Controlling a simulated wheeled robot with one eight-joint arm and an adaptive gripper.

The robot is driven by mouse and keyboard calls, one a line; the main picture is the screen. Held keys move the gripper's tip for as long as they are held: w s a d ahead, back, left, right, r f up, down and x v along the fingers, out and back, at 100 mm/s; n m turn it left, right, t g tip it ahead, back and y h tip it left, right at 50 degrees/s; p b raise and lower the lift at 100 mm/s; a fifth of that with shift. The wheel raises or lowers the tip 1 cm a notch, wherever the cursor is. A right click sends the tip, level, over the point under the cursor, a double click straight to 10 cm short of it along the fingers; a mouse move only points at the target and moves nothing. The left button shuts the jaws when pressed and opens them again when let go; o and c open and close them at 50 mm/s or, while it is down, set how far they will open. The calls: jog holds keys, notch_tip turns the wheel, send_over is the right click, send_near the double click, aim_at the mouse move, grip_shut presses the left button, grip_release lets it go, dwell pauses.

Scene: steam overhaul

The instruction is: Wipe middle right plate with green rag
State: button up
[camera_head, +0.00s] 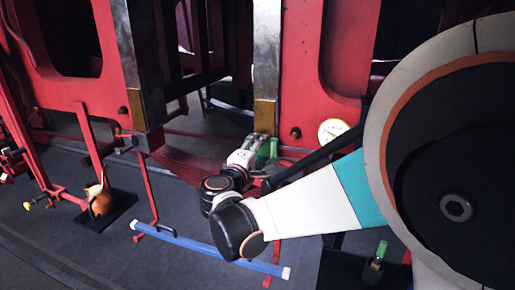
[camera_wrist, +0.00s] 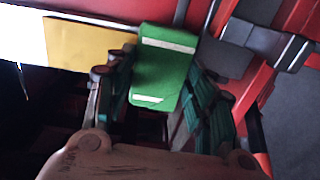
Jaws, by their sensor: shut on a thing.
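The green rag (camera_wrist: 165,75) is a folded block with two pale stripes, between the fingers of my gripper (camera_wrist: 160,85) in the wrist view. My gripper is shut on it. In the head view the rag (camera_head: 263,155) is a small green patch beside my gripper, low in front of the red frame. The right metal plate (camera_head: 266,50) stands upright on the frame, grey with a yellowish lower end. In the wrist view its yellow part (camera_wrist: 85,45) lies left of the rag. I cannot tell whether rag and plate touch. A similar plate (camera_head: 143,60) stands further left.
A blue bar (camera_head: 215,250) crosses low in front. An orange-brown can (camera_head: 100,198) stands on a dark mat at left. A gauge (camera_head: 332,130) sits right of the plate. A green-handled object (camera_head: 378,255) is at lower right. Red rods (camera_wrist: 260,85) run right of my gripper.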

notch_tip(320, 180, down, 2)
jog(key=shift+f+b, duration=0.15)
jog(key=shift+b, duration=0.55)
jog(key=shift+s, duration=0.2)
jog(key=shift+s+a, duration=0.15)
jog(key=shift+s, duration=0.1)
jog(key=shift+c, duration=0.5)
jog(key=shift+v, duration=2.55)
jog(key=shift+f, duration=0.1)
jog(key=v, duration=0.3)
jog(key=shift+s, duration=0.1)
